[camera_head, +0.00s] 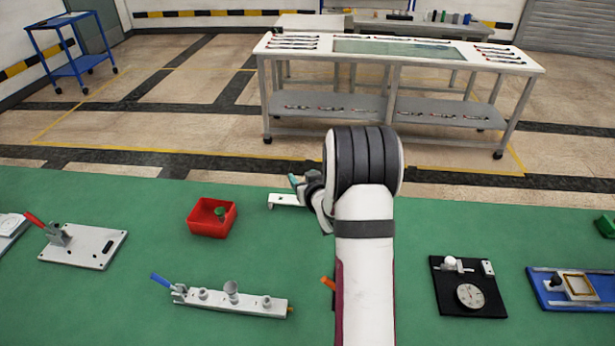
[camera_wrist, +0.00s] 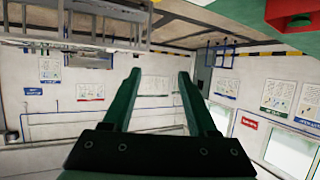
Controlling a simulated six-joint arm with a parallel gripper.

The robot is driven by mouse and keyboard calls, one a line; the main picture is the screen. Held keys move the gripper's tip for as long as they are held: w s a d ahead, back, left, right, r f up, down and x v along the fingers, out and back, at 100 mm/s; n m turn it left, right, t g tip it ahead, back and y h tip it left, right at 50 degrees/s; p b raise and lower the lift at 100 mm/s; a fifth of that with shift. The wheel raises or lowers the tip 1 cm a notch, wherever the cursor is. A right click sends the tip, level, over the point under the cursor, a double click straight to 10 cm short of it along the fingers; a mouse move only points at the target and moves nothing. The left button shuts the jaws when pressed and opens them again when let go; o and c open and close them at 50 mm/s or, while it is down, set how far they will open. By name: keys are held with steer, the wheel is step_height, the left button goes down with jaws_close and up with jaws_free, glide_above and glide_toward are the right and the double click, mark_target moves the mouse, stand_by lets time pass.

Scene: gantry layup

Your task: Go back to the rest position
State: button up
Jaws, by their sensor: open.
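My gripper (camera_wrist: 158,95) shows in the wrist view with its two green fingers spread apart. Nothing is between the fingers. Behind them are a white wall with posters and, at the top left, racks or tables seen tilted. In the head view my white and black arm rises from the bottom middle over the green table (camera_head: 90,190). My gripper itself is mostly hidden behind the arm's black joint there, left of it.
On the green table are a red bin (camera_head: 211,218), a grey plate fixture with a red handle (camera_head: 83,247), a long bar fixture (camera_head: 232,299), a black plate with a dial (camera_head: 468,288) and a blue fixture (camera_head: 574,288). A white workbench (camera_head: 400,56) and blue cart (camera_head: 75,65) stand beyond.

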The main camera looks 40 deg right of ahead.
steer(key=shift+s+d+m+h, duration=0.2)
steer(key=shift+d+m+h, duration=0.1)
steer(key=shift+d, duration=0.2)
steer(key=s+a+r+g+y, duration=0.3)
steer(key=s+a+g, duration=0.2)
steer(key=s+a, duration=0.65)
steer(key=s+a+r+g+y, duration=0.3)
steer(key=s+a, duration=0.5)
steer(key=a, duration=0.7)
steer(key=s+a+g+y, duration=0.1)
steer(key=s+a+g, duration=0.1)
steer(key=s+a, duration=0.2)
steer(key=s+a+r+g, duration=0.1)
steer(key=s+a, duration=0.3)
steer(key=s, duration=0.7)
steer(key=shift+a+g+y, duration=0.3)
steer(key=shift+g+y, duration=0.1)
steer(key=shift+g, duration=0.5)
